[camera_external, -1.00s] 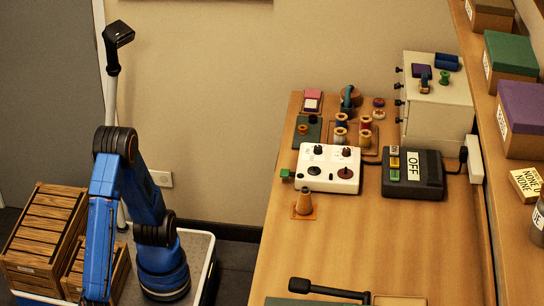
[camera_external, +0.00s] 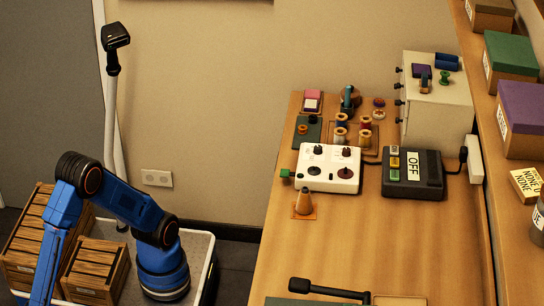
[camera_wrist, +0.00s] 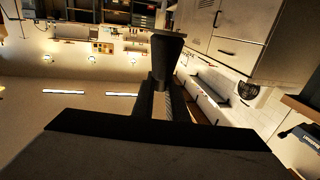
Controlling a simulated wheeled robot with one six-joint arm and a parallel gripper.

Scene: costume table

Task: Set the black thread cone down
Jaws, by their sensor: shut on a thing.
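The black thread cone (camera_wrist: 168,52) shows dark in the wrist view, at the upper middle, between the fingertips of my gripper (camera_wrist: 166,88). My gripper is shut on it and holds it clear of any surface that I can see. The lower part of the cone is hidden by the fingers. In the external view my forearm runs out of the bottom left corner, so neither my gripper nor the black cone shows there.
An orange cone (camera_external: 303,203) stands on an orange square on the wooden table (camera_external: 355,240). Behind it are a white knob box (camera_external: 328,174), a black switch box (camera_external: 412,180) and several thread spools. The table's front middle is clear. Wooden crates (camera_external: 97,268) stand beside my arm's base.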

